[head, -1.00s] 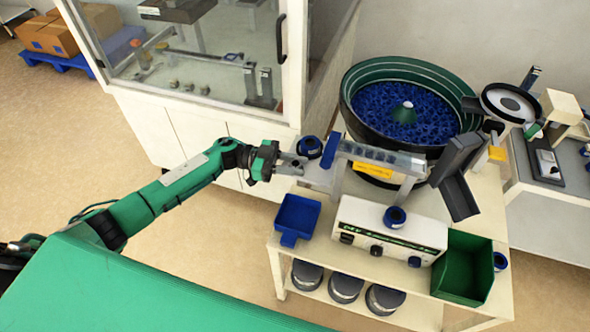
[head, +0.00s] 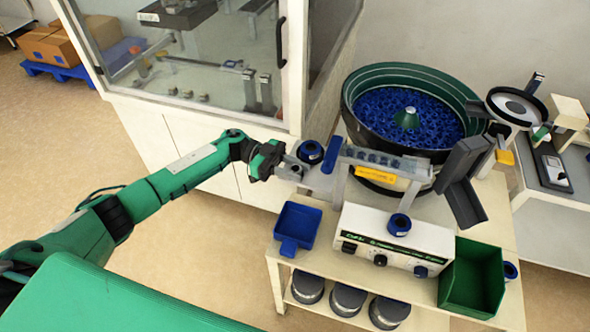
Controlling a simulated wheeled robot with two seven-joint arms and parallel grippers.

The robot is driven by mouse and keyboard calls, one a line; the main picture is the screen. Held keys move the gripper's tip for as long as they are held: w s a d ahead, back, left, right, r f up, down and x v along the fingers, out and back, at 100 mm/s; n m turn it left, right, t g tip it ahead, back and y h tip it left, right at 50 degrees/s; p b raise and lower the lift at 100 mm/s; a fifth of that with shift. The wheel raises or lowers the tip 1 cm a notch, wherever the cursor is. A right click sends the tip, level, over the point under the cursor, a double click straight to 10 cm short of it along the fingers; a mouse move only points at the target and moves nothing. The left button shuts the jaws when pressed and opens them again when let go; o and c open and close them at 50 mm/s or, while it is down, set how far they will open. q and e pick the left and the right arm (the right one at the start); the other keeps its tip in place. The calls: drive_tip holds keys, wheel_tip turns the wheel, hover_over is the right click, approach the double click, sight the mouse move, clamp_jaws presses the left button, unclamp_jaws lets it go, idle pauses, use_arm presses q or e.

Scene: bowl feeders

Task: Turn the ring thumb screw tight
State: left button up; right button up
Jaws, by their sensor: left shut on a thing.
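My left gripper (head: 300,169) is at the near left end of the feeder's rail (head: 385,159), just below a round blue-and-black part (head: 310,152). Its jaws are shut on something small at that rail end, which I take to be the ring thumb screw. The screw itself is hidden by the fingers and too small to make out, so I cannot tell how far it is turned. My right gripper is not in view.
The feeder bowl (head: 356,120) full of blue parts stands behind the rail. A blue tray (head: 297,228), a white control box (head: 385,238) and a green bin (head: 472,277) are in front. A glass-fronted cabinet (head: 175,140) stands behind my left arm.

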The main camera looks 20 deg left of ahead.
use_arm(q)
drive_tip(key=o, duration=0.9)
drive_tip(key=shift+o, duration=0.2)
drive_tip(key=shift+a, duration=0.15)
drive_tip(key=w+a+b, duration=0.2)
drive_tip(key=a+b, duration=0.2)
drive_tip(key=a, duration=0.9)
drive_tip(key=shift+w, duration=0.4)
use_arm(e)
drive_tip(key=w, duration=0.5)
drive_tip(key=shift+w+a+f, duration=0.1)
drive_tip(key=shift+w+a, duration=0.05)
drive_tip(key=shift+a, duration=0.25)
